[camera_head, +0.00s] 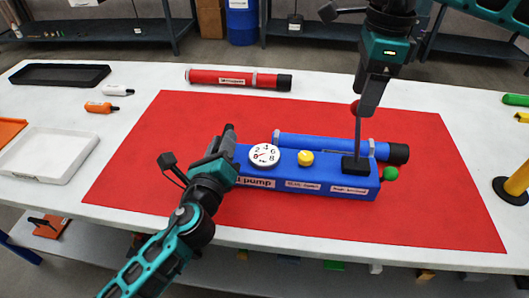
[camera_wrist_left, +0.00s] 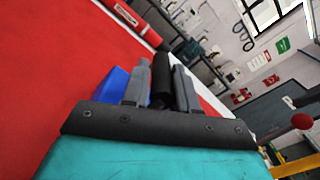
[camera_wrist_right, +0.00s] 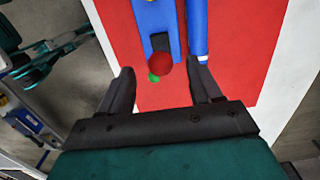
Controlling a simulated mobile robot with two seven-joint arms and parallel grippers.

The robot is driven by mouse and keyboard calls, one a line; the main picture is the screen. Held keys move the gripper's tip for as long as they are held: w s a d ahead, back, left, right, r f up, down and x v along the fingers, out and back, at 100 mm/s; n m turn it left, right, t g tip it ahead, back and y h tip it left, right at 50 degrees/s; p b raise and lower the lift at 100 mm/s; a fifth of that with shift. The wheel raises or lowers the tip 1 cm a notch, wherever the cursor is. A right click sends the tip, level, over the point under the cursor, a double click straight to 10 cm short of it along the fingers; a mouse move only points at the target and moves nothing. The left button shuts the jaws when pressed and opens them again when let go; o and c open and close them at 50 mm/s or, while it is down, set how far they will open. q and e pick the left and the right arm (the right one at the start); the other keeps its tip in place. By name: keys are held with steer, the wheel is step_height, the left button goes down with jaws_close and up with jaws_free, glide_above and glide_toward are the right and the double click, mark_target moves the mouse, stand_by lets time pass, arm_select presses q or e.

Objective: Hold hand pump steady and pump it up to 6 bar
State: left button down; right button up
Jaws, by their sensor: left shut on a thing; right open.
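The blue hand pump (camera_head: 305,181) lies on the red mat (camera_head: 160,150). It has a white dial gauge (camera_head: 264,155), a yellow knob (camera_head: 305,158) and a green knob (camera_head: 390,174) at its right end. The gauge's red needle points low left, near the scale's start. A thin upright lever (camera_head: 358,140) rises from a black block and ends in a red ball (camera_wrist_right: 159,64). My left gripper (camera_wrist_left: 162,85) is shut on a black handle at the pump's left end. My right gripper (camera_wrist_right: 163,80) is open above the pump, with the red ball between its fingers in the right wrist view; contact is unclear.
A blue tube (camera_head: 325,146) lies along the pump's far side. A red tube (camera_head: 238,79) lies behind the mat. The mat's front right is clear.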

steer(key=shift+a+f, duration=0.1)
steer(key=shift+f, duration=2.15)
steer(key=c, duration=1.1)
steer(key=shift+f, duration=0.15)
steer(key=shift+s+d+y, duration=0.15)
steer(key=shift+d+y, duration=0.65)
steer(key=shift+d, duration=0.15)
